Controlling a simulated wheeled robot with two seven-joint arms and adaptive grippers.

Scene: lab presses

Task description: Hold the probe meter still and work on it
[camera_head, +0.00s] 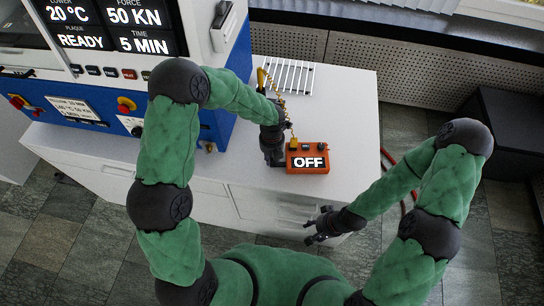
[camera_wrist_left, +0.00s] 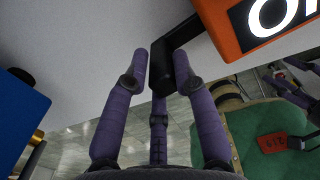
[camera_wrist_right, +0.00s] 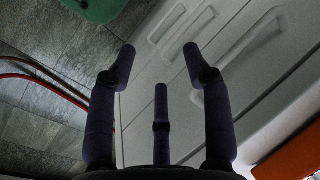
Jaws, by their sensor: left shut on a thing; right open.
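The probe meter is an orange box (camera_head: 308,158) on the white bench top, its display reading OFF. Its orange edge and part of the display show in the left wrist view (camera_wrist_left: 232,30). My left gripper (camera_head: 272,152) is at the meter's left side, shut on its black side handle (camera_wrist_left: 185,36). A yellow probe (camera_head: 262,78) stands behind, joined to the meter by a coiled yellow cord (camera_head: 280,98). My right gripper (camera_head: 318,228) is open and empty, in front of the bench and lower right of the meter; its spread fingers show in the right wrist view (camera_wrist_right: 158,50).
A white slatted rack (camera_head: 287,76) lies behind the meter. A blue and white press (camera_head: 80,75) stands at the left, its screen reading READY. The bench's right part (camera_head: 350,115) is clear. Drawer fronts (camera_head: 270,205) face me, and a red hose (camera_head: 386,158) lies on the floor at right.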

